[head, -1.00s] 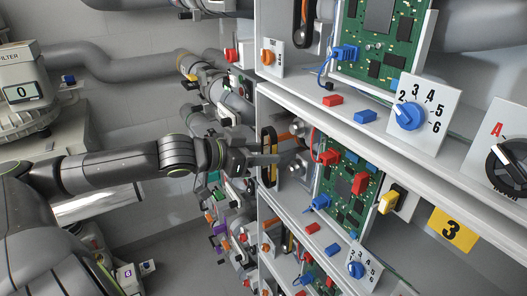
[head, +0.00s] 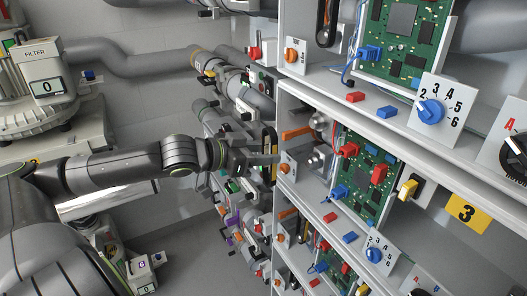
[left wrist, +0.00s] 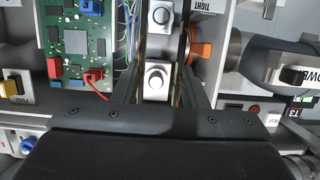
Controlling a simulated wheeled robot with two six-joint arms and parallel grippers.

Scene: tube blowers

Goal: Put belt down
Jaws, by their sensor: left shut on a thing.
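The belt (head: 269,146) is a dark upright loop with a yellow-orange edge, at the left edge of the shelf unit in the head view. My left gripper (head: 266,159) is shut on it, with the fingers partly hiding its lower part. The left wrist view shows the two dark fingers (left wrist: 163,88) reaching forward, with narrow dark strips between them that look like the belt seen edge-on. The two grey pulleys (head: 317,160) on the middle shelf stand to the right of the belt, apart from it. My right gripper is not in view.
The shelf unit (head: 345,100) carries a green circuit board (head: 368,170), coloured plugs and a blue dial (head: 431,112). Grey pipes and valves (head: 235,125) crowd behind the gripper.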

